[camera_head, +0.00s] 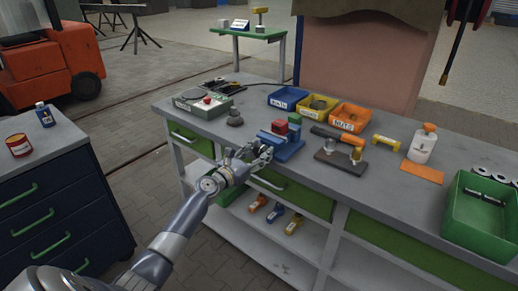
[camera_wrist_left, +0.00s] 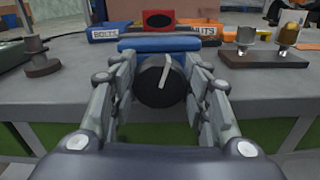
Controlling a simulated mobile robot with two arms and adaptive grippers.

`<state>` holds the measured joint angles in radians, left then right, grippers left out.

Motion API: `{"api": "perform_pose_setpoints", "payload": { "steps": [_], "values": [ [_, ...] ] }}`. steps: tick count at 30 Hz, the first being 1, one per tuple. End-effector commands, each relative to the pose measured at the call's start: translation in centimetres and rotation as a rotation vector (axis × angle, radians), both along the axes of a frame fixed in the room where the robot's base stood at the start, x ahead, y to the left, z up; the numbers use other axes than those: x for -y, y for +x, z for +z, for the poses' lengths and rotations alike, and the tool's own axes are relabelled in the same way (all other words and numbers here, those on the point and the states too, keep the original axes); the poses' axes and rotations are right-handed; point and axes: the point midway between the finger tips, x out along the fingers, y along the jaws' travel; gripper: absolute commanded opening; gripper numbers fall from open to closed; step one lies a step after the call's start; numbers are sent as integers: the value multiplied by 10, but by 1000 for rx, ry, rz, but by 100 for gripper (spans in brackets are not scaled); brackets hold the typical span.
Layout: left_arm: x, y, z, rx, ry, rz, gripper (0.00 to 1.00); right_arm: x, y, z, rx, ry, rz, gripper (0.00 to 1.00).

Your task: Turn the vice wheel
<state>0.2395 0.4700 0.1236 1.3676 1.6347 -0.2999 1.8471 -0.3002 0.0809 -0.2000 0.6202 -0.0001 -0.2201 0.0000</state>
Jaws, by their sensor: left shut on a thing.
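The blue vice (camera_head: 284,143) stands at the front edge of the grey workbench, with a red block (camera_head: 280,127) on its top. In the left wrist view the vice (camera_wrist_left: 160,43) is straight ahead, and its dark round wheel (camera_wrist_left: 158,82) with a pale handle bar faces me. My left gripper (camera_head: 255,154) reaches the front of the vice from the left. In the left wrist view its fingers (camera_wrist_left: 160,88) stand on both sides of the wheel and are shut on it. The wheel is hidden by the gripper in the head view. My right gripper is not in view.
Blue, yellow and orange bins (camera_head: 318,108) stand behind the vice. A brown fixture plate (camera_head: 341,160) lies to its right, and a dark round stand (camera_head: 235,119) to its left. A green crate (camera_head: 478,222) is at the far right. The bench's front edge is close under my gripper.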

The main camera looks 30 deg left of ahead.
Motion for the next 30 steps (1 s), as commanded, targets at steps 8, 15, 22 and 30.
{"api": "perform_pose_setpoints", "payload": {
  "steps": [8, 15, 22, 30],
  "values": [
    [1, 0, 1, -27, -266, -3, 20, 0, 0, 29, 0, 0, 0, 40],
    [0, 0, 1, -45, -487, -2, 20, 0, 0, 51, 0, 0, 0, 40],
    [-1, 0, 0, -57, -663, -1, 20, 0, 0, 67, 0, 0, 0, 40],
    [-2, 0, -3, -69, -792, -1, 20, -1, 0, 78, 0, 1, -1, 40]
  ]
}}
